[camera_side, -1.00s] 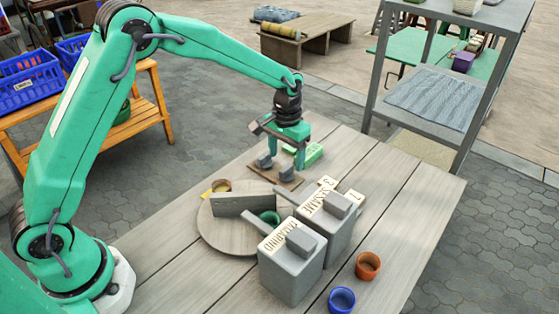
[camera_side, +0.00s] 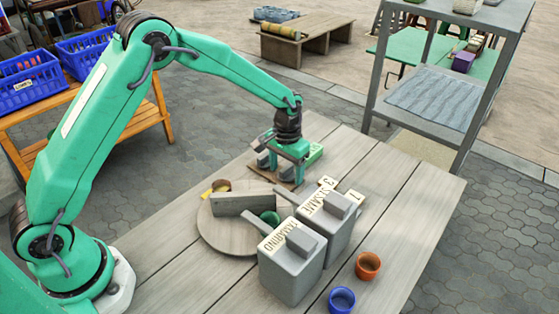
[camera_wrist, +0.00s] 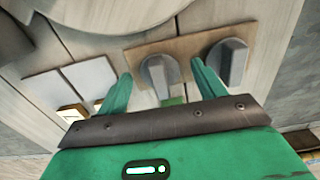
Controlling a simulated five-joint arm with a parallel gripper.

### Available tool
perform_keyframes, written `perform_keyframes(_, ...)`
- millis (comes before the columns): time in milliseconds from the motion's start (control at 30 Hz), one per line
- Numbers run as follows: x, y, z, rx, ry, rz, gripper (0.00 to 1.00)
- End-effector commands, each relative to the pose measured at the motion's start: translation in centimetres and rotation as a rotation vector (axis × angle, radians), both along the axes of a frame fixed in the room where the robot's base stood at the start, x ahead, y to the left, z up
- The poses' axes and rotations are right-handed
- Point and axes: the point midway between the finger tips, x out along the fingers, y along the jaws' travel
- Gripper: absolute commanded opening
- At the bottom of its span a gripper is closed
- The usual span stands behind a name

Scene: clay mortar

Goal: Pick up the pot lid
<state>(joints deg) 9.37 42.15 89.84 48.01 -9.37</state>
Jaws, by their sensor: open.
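My gripper (camera_side: 283,166) is open and low over a small brown board at the far end of the table. In the wrist view the board (camera_wrist: 193,48) carries two grey knob-like pieces. The left grey piece (camera_wrist: 160,77) lies between my open fingers, with space on both sides. The right grey piece (camera_wrist: 230,62) is outside them. My gripper partly hides both in the side view. Two grey pots, labelled tamarind (camera_side: 291,270) and sesame (camera_side: 340,240), stand nearer, with grey blocks on top. I cannot tell which piece is the pot lid.
A round wooden board (camera_side: 222,237) holds a grey slab (camera_side: 247,203) and small cups. White cards (camera_wrist: 72,84) lie left of my fingers. An orange cup (camera_side: 368,266) and a blue cup (camera_side: 342,299) stand near the front. The table's right side is clear.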

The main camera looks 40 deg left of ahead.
Motion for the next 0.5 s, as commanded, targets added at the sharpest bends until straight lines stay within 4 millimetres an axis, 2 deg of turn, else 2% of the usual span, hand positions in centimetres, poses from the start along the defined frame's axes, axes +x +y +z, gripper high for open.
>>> perform_keyframes(67, 0.0, 0.0, 0.01, 0.0, 0.0, 0.0, 0.69)
perform_keyframes(300, 0.0, 0.0, 0.02, 0.0, 0.0, 0.0, 0.23)
perform_keyframes(500, 0.01, 0.0, 0.02, 0.0, 0.0, 0.0, 0.22)
